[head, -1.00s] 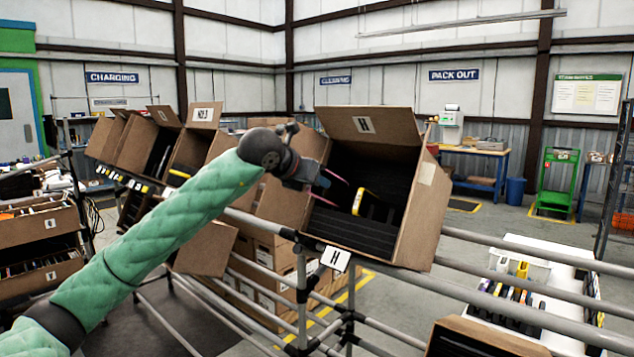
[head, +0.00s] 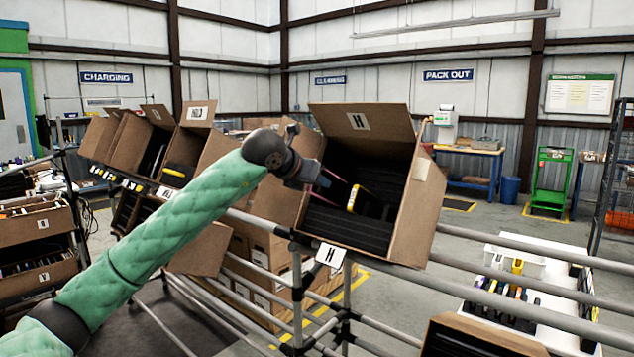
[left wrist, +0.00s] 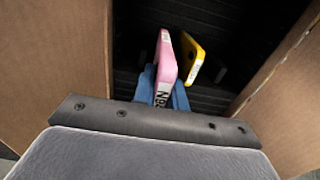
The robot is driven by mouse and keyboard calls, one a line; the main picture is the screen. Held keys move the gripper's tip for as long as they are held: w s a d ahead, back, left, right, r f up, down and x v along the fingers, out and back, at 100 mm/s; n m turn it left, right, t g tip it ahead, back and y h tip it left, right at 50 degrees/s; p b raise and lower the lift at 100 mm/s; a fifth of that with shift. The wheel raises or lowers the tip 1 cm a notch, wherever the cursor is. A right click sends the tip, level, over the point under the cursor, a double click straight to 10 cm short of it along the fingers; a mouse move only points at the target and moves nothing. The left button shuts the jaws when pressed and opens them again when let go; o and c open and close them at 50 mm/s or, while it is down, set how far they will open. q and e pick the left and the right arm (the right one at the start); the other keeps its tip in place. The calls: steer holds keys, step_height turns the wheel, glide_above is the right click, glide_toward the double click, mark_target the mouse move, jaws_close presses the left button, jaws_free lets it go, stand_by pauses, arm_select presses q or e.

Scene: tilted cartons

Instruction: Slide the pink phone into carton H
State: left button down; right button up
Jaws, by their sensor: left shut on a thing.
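Carton H (head: 412,205) is an open brown box tilted on the rack, with H on its raised flap and on a tag below. Black slotted dividers line its inside. My left gripper (head: 312,178) is at the carton's open left side, shut on the pink phone (left wrist: 165,62). In the left wrist view the phone stands on edge between the blue fingers (left wrist: 160,90), inside the carton mouth. A yellow phone (left wrist: 190,57) stands in the carton just right of it; it also shows in the head view (head: 353,197). The pink phone's far end against the slots is hard to judge.
Carton walls rise on both sides in the left wrist view, the left one (left wrist: 55,50) and the right one (left wrist: 285,90). Grey rack rails (head: 480,290) run below and right. More tilted cartons (head: 135,145) stand left. A white table (head: 540,310) with several devices stands right.

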mark_target(343, 196)
arm_select(q)
steer(key=shift+w+d+f, duration=0.15)
steer(key=shift+w+d, duration=0.1)
stand_by(0.4)
steer(key=shift+w+d+f+b, duration=0.3)
steer(key=shift+w+b, duration=0.05)
steer(key=shift+w, duration=0.15)
steer(key=shift+w+d+f, duration=0.3)
steer(key=shift+w, duration=0.1)
stand_by(0.5)
steer(key=shift+w+d+f+b, duration=0.25)
steer(key=shift+w+b, duration=0.05)
steer(key=shift+b, duration=0.1)
steer(key=shift+w+d+f, duration=0.15)
steer(key=shift+w+f, duration=0.05)
steer(key=shift+w, duration=0.05)
steer(key=shift+w+d+f, duration=0.2)
steer(key=shift+w, duration=0.05)
steer(key=shift+w+d+f+b, duration=0.15)
steer(key=shift+w+f+b, duration=0.05)
steer(key=shift+b, duration=0.15)
steer(key=shift+b+x, duration=0.3)
steer(key=shift+x, duration=0.75)
steer(key=shift+w+f, duration=0.1)
steer(key=shift+f, duration=0.05)
stand_by(0.6)
